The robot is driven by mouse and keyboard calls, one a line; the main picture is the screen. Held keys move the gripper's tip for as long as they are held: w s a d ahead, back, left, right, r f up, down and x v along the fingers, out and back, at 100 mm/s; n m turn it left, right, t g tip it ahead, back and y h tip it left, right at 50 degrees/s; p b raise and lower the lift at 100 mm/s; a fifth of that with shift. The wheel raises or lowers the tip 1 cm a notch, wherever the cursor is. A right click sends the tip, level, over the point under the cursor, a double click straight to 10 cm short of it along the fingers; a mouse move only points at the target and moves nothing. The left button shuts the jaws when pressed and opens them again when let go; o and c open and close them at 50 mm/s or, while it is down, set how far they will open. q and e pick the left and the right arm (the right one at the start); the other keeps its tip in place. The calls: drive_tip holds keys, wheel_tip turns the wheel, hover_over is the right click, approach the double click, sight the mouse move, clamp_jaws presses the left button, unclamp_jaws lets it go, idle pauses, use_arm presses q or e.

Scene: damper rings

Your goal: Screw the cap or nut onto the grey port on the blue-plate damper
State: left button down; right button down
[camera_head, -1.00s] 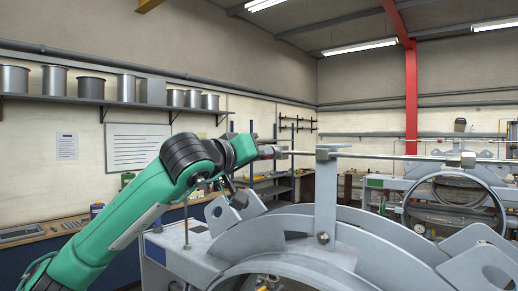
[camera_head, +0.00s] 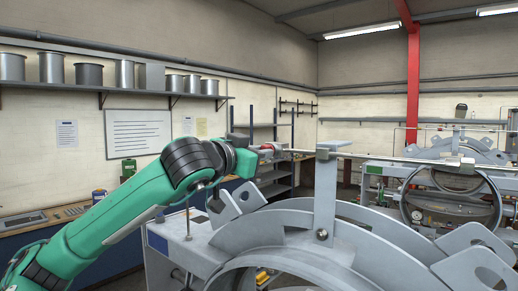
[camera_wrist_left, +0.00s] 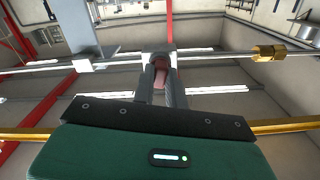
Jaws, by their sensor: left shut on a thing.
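My left gripper (camera_head: 266,150) is shut on a small reddish cap (camera_head: 267,147) at the left end of a thin grey pipe (camera_head: 302,152). In the left wrist view the fingers (camera_wrist_left: 160,76) close around the pinkish-red cap (camera_wrist_left: 160,74), in line with the pipe. The fingers hide much of the cap, and I cannot tell how it meets the pipe end. A brass nut (camera_wrist_left: 269,53) shows to the right in the left wrist view. My right gripper is out of view.
A grey upright bracket (camera_head: 325,195) stands right of my left gripper, under the pipe. A pierced grey lug (camera_head: 237,202) lies just below the gripper. A second ring damper (camera_head: 453,195) stands behind at right. A workbench (camera_head: 60,228) runs along the left wall.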

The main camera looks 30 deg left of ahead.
use_arm(q)
drive_tip(key=m+p, duration=0.3)
drive_tip(key=m, duration=0.3)
drive_tip(key=shift+r+m, duration=0.1)
drive_tip(key=shift+m, duration=0.3)
drive_tip(key=c, duration=1.3)
unclamp_jaws()
drive_tip(key=shift+c, duration=0.2)
drive_tip(key=shift+s, duration=0.1)
